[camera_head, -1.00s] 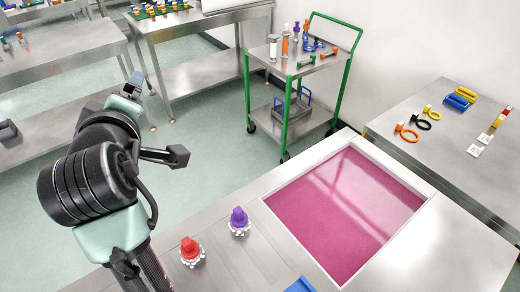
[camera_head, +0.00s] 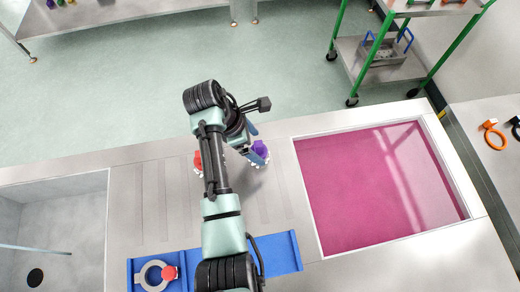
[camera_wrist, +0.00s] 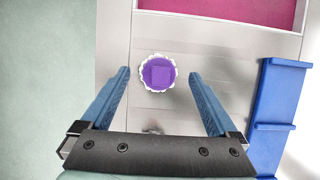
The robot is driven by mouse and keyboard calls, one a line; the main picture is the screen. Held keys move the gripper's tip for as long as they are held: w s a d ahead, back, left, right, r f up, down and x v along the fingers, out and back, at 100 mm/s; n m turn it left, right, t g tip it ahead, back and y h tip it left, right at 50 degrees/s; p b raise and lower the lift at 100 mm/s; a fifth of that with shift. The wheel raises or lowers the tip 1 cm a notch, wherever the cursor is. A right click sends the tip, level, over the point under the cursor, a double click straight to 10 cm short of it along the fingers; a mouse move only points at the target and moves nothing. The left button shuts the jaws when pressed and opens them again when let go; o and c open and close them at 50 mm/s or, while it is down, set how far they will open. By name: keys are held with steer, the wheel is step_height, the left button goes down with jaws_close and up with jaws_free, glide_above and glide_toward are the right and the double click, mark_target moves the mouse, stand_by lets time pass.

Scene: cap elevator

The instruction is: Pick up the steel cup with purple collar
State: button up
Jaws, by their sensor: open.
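The purple-collared piece (camera_head: 260,148) stands on the steel counter, left of the pink panel. Any steel body below is hidden. My gripper (camera_wrist: 158,76) is open above it, with one blue finger to its left and one to its right, and nothing held. In the head view my gripper (camera_head: 252,143) partly covers the piece. A similar red piece (camera_head: 198,162) stands just left, partly behind my arm.
A pink recessed panel (camera_head: 380,190) lies to the right, a sink basin (camera_head: 50,220) to the left. A blue rack (camera_head: 285,250) holds a grey ring (camera_head: 150,276) with a red knob (camera_head: 169,272) near the front. A green cart (camera_head: 380,50) stands beyond the counter.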

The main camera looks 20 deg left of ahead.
mark_target(263, 152)
steer(key=shift+p+x, duration=0.4)
steer(key=shift+x, duration=2.45)
steer(key=shift+c, duration=0.2)
jaws_close()
